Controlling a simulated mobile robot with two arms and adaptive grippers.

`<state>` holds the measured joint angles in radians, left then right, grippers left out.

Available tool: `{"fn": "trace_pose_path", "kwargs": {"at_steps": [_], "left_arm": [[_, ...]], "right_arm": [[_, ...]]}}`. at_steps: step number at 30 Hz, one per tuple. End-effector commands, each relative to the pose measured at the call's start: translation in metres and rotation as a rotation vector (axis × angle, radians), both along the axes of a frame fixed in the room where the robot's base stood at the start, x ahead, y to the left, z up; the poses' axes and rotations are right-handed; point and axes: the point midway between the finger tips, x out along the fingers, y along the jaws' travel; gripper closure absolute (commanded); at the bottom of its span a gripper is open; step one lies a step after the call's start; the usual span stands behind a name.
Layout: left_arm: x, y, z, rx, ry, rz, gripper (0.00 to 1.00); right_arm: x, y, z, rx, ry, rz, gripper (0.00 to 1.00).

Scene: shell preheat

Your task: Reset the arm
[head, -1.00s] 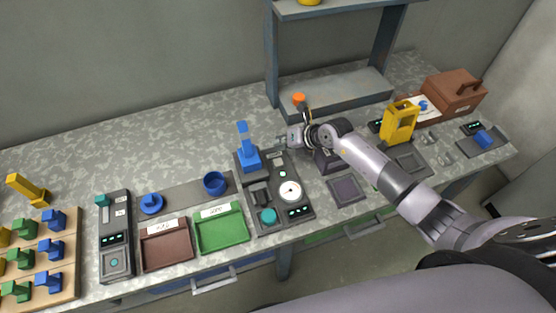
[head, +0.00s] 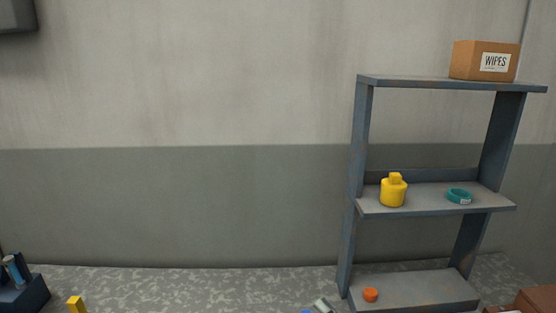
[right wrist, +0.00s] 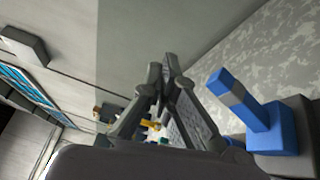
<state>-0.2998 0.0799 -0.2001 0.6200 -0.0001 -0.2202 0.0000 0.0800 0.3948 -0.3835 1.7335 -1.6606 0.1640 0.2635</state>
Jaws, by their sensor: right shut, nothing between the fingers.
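My right gripper (right wrist: 165,72) is shut and empty, with its fingertips together in the right wrist view. My left gripper is out of view.
A grey shelf (head: 352,205) stands against the wall. It bears a wipes box (head: 483,61), a yellow canister (head: 392,191), a teal ring (head: 459,196) and an orange object (head: 370,295). The speckled bench (head: 190,285) shows a clear stretch at the back.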

Motion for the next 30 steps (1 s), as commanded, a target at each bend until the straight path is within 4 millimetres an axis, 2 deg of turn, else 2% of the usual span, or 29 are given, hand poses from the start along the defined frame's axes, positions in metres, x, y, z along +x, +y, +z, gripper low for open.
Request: {"fn": "trace_pose_path", "kwargs": {"at_steps": [1,3,6,8,10,13,15,18,21,25,30], "left_arm": [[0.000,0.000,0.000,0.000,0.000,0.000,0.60],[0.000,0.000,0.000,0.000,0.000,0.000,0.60],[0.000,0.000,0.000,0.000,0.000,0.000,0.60],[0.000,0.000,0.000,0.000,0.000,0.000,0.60],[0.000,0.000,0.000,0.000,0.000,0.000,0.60],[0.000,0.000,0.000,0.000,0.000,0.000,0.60],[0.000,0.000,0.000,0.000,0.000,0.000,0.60],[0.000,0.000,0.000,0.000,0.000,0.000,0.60],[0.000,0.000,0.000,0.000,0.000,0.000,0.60],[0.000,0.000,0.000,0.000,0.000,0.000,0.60],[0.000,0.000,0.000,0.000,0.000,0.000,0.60]], "right_arm": [[-0.006,-0.011,0.017,0.137,-0.004,-0.081,1.00],[-0.013,-0.036,0.035,0.329,0.006,-0.218,1.00],[-0.028,-0.080,0.039,0.577,0.069,-0.430,1.00],[-0.042,-0.105,0.030,0.709,0.134,-0.563,1.00],[-0.063,-0.131,0.011,0.845,0.235,-0.717,1.00],[-0.103,-0.154,-0.027,1.004,0.423,-0.928,1.00],[-0.135,-0.158,-0.053,1.081,0.569,-1.052,1.00],[-0.176,-0.153,-0.081,1.143,0.759,-1.179,1.00],[-0.213,-0.143,-0.099,1.170,0.926,-1.265,1.00],[-0.255,-0.126,-0.113,1.179,1.119,-1.339,1.00],[-0.305,-0.103,-0.119,1.160,1.346,-1.397,1.00]]}}
